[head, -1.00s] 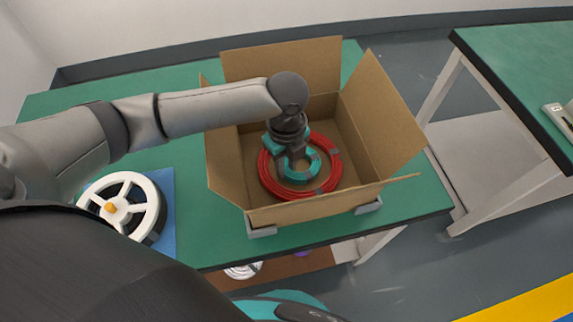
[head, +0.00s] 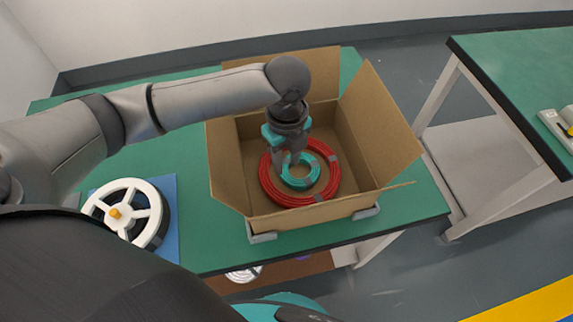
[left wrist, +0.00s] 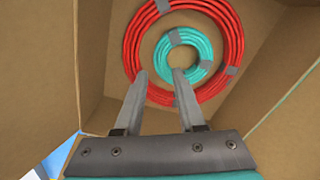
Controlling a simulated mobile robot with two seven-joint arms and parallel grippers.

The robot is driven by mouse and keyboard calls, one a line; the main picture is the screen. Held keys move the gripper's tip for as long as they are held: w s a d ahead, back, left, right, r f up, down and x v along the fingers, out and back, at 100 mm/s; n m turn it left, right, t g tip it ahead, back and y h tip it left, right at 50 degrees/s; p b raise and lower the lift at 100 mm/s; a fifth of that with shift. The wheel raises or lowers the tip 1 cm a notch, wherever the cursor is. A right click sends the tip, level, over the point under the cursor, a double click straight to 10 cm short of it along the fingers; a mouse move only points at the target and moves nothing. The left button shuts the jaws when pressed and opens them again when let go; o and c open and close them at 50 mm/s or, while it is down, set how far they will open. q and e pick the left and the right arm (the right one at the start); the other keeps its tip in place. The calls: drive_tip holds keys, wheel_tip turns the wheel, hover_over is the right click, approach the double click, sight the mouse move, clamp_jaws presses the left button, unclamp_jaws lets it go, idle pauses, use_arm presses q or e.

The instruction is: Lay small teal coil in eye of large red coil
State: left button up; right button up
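The small teal coil (head: 301,185) lies inside the eye of the large red coil (head: 331,180) on the floor of the cardboard box. In the left wrist view, the teal coil (left wrist: 207,52) looks flat, with the red coil (left wrist: 234,40) all around it. My left gripper (head: 288,164) reaches down into the box over the left side of the teal coil. In the left wrist view its fingers (left wrist: 160,76) are apart with nothing held between them; one fingertip overlaps the coil's near edge. My right gripper is not in view.
The open cardboard box (head: 225,165) stands on the green table (head: 210,225), flaps up. A white-and-black reel (head: 130,210) sits on a blue mat at the left. Another green table (head: 520,75) is at the right, across a gap.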

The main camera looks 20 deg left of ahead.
sight(287, 177)
use_arm(q)
wheel_tip(287, 177, up, 7)
drive_tip(key=p, duration=0.1)
drive_tip(key=shift+p, duration=0.35)
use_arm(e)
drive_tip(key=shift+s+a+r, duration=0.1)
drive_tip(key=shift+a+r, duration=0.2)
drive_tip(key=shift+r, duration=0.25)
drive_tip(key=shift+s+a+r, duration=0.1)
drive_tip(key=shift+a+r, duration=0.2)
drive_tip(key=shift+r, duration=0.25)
use_arm(q)
drive_tip(key=shift+r, duration=0.1)
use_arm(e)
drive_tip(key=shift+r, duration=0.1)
